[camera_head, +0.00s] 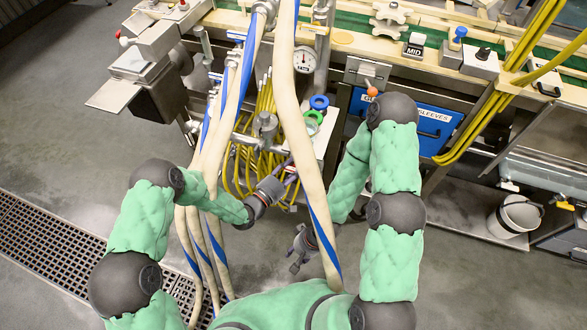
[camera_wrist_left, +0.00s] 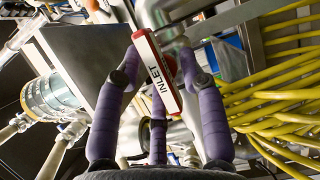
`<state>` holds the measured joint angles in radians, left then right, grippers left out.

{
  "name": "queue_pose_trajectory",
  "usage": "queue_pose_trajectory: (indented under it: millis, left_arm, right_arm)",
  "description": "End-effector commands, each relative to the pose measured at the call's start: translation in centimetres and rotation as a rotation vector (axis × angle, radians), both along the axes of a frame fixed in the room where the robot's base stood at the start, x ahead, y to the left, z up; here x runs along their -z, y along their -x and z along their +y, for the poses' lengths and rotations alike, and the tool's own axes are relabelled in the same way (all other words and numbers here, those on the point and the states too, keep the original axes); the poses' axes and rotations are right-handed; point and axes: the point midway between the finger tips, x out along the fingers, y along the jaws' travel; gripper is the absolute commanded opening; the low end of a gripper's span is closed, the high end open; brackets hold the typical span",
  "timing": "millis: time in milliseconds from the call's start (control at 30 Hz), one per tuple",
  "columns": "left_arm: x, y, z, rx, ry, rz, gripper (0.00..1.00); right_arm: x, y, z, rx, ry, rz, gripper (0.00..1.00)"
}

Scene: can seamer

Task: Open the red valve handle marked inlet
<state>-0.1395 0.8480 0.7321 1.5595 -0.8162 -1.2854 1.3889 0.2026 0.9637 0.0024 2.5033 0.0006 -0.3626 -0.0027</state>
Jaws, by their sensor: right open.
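The red valve handle (camera_wrist_left: 157,72) is a flat bar with a white INLET label in the left wrist view. It lies slantwise between the purple fingers of my left gripper (camera_wrist_left: 160,58). Those fingers are spread, one on either side of the handle; contact is unclear. My right gripper (camera_head: 301,246) is open and empty, low over the floor near the hanging hoses.
Cream hoses with blue stripes (camera_head: 310,165) hang between my arms. A coil of yellow hose (camera_head: 243,160) hangs behind my left gripper. A pressure gauge (camera_head: 305,59) sits above. A white bucket (camera_head: 518,216) stands at the right. The floor at left is clear around a drain grate (camera_head: 45,240).

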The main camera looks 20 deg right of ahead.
Motion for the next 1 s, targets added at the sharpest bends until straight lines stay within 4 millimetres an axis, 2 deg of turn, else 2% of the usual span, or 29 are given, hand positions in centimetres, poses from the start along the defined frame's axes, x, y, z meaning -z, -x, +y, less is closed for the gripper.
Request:
queue_pose_trajectory:
  millis: [300, 433, 800, 1000]
  left_arm:
    - [0.0, 0.1, 0.0, 0.002, -0.001, -0.001, 0.44]
    - [0.0, 0.6, 0.9, 0.0, -0.002, -0.001, 0.44]
    - [0.1, 4.4, 6.7, -0.003, -0.002, 0.001, 0.44]
    - [0.1, 6.0, 9.1, -0.001, -0.001, 0.001, 0.44]
  right_arm:
    - [0.0, 0.0, 0.0, 0.0, 0.0, 0.0, 0.41]
    - [0.0, 0.0, 0.0, 0.0, 0.0, 0.0, 0.41]
    - [0.0, 0.0, 0.0, 0.0, 0.0, 0.0, 0.41]
    - [0.0, 0.0, 0.0, 0.0, 0.0, 0.0, 0.41]
